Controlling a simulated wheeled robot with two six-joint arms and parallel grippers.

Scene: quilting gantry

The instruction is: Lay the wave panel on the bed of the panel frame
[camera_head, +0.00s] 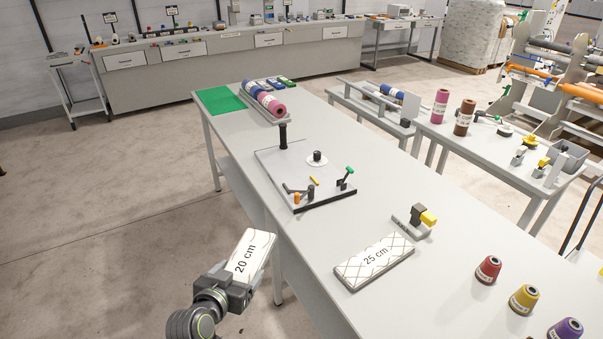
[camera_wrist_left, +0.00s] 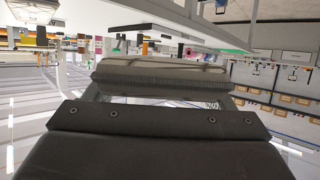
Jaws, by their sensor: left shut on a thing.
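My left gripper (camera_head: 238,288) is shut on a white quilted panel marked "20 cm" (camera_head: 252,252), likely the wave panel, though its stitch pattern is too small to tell. It holds the panel tilted, off the near left side of the long table and apart from it. In the left wrist view the panel's padded edge (camera_wrist_left: 160,78) lies across the jaws. The likely panel frame (camera_head: 290,172) is a flat grey bed on the table with a black post, a round knob, and orange and green-handled clamps at its front. Its bed holds no panel. My right gripper is out of view.
A diamond-stitched panel marked "25 cm" (camera_head: 374,262) lies on the table (camera_head: 450,240) near a yellow-tipped block (camera_head: 416,220). Red (camera_head: 488,269), yellow (camera_head: 524,298) and purple (camera_head: 565,331) cones stand at the right. Fabric rolls (camera_head: 264,99) and a green mat (camera_head: 219,99) lie at the far end.

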